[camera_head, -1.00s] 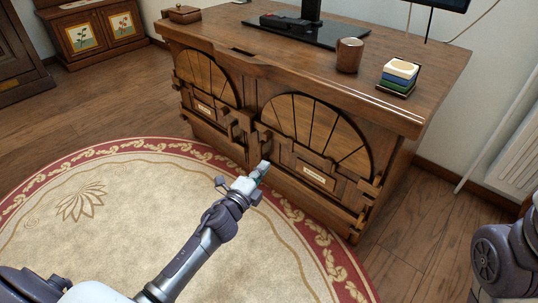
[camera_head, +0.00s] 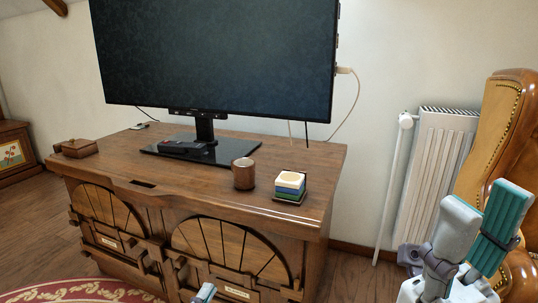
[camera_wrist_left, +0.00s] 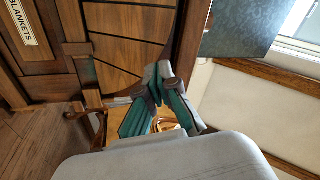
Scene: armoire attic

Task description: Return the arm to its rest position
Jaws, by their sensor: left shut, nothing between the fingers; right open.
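My left gripper (camera_head: 205,292) shows only as a small tip at the bottom edge of the head view, in front of the wooden cabinet (camera_head: 140,190). In the left wrist view the left gripper's teal-padded fingers (camera_wrist_left: 157,88) are shut with nothing between them. The cabinet's door panels and a "BLANKETS" label (camera_wrist_left: 22,22) show beyond them. My right gripper (camera_head: 485,205) is raised at the lower right of the head view. Its two fingers are spread apart and empty. Most of the left arm is out of the head view.
A large monitor (camera_head: 215,55), a brown cup (camera_head: 244,173), a stack of coasters (camera_head: 290,186) and a small wooden box (camera_head: 79,148) stand on the cabinet. A radiator (camera_head: 435,170) and a leather armchair (camera_head: 505,145) are at the right, the armchair behind my right gripper.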

